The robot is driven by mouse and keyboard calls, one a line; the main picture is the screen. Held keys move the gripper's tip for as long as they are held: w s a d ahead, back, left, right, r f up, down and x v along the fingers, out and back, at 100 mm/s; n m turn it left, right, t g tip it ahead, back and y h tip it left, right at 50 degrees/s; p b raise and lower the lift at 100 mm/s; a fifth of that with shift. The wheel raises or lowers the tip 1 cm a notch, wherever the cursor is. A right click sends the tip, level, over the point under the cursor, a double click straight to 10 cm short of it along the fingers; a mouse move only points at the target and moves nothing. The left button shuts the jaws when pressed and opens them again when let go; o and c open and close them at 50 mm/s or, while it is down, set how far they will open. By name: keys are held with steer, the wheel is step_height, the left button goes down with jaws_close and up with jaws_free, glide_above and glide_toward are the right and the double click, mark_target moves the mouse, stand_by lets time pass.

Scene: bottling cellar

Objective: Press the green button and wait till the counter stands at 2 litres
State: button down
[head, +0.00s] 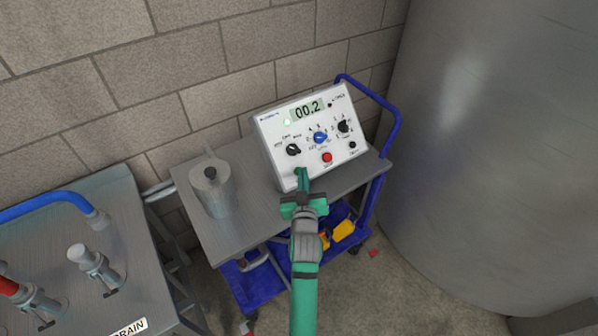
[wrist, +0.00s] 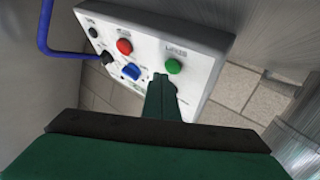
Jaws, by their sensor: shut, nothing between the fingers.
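The white control box (head: 287,168) stands on a cart, its face tilted up. My gripper (head: 301,174) is shut and empty, in front of the lower left of the box face. In the wrist view its fingertips (wrist: 160,80) are close beside the green button; I cannot tell whether they touch the panel.
A red button (head: 327,157), a blue knob (head: 320,137) and black knobs are on the same face. A metal can (head: 212,187) stands left on the cart (head: 250,228). A large steel tank (head: 490,150) fills the right, a brick wall the back. A bench with valves is at left.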

steer(key=shift+s+d+r, duration=0.1)
steer(key=shift+r, duration=0.05)
steer(key=shift+s+d+r, duration=0.55)
steer(key=shift+s+r, duration=0.2)
steer(key=shift+r, duration=0.05)
steer(key=shift+s+d+r, duration=0.5)
steer(key=shift+s+r, duration=0.2)
steer(key=shift+r, duration=0.1)
steer(key=shift+s+f, duration=0.1)
steer(key=s+f+m, duration=0.1)
steer(key=s+f, duration=0.5)
steer(key=s, duration=0.5)
steer(key=s+f+m, duration=0.1)
steer(key=s+f, duration=0.4)
steer(key=s, duration=0.6)
steer(key=s+r, duration=0.2)
steer(key=s, duration=0.9)
steer(key=s+r+g, duration=0.1)
steer(key=s+r, duration=0.1)
steer(key=s, duration=1)
steer(key=shift+s+a+m+h, duration=0.25)
steer(key=shift+a+m+h, duration=0.05)
steer(key=shift+m+h, duration=0.1)
steer(key=shift+r, duration=0.1)
stand_by(1.2)
